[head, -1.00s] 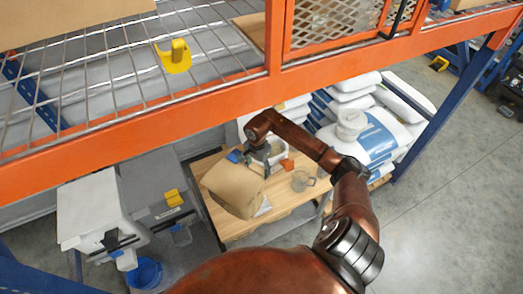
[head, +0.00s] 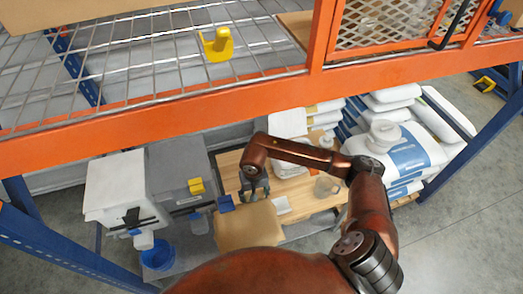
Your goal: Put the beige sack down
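The beige sack (head: 248,228) is in the lower middle of the head view, over the front part of the wooden bench. My copper-coloured body hides its lower edge. My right gripper (head: 255,192) is at the sack's upper edge, its dark fingers reaching down and appearing to hold it. The fingertips are partly hidden at the sack. I cannot tell whether the sack's underside touches anything. My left gripper is not in view.
The wooden bench (head: 228,168) has a clear pitcher (head: 326,186) on its right. A blue object (head: 226,203) is at the sack's upper left. Grey and white bins and a blue bucket (head: 158,257) stand left. Stacked white sacks (head: 408,158) lie right. An orange shelf beam (head: 170,118) crosses above.

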